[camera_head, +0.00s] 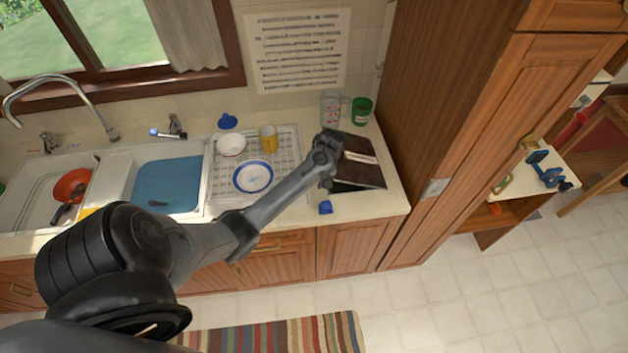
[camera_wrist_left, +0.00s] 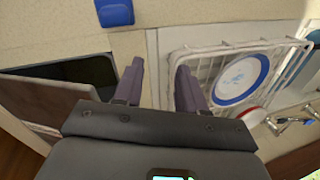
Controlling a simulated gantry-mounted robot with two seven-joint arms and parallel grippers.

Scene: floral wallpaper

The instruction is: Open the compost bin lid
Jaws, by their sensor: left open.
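A dark brown panel (camera_head: 362,160) with a pale strip lies at the counter's right end, the likeliest compost bin lid. A blackish area (camera_head: 350,187) shows along its near edge. In the left wrist view the panel (camera_wrist_left: 42,98) is at the left, beside a black area (camera_wrist_left: 88,70); I cannot tell whether this is the bin's opening. My left gripper shows in the left wrist view (camera_wrist_left: 159,72) with its fingers apart and nothing between them. In the head view the wrist hides its fingertips, near the panel's left edge. My right gripper is not in view.
A dish rack (camera_head: 282,140) with a blue-rimmed plate (camera_head: 253,177) stands left of the panel. A small blue block (camera_head: 326,207) lies at the counter's front edge. A green cup (camera_head: 361,110) and clear cup (camera_head: 331,106) stand behind. A tall wooden cabinet (camera_head: 440,110) bounds the right.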

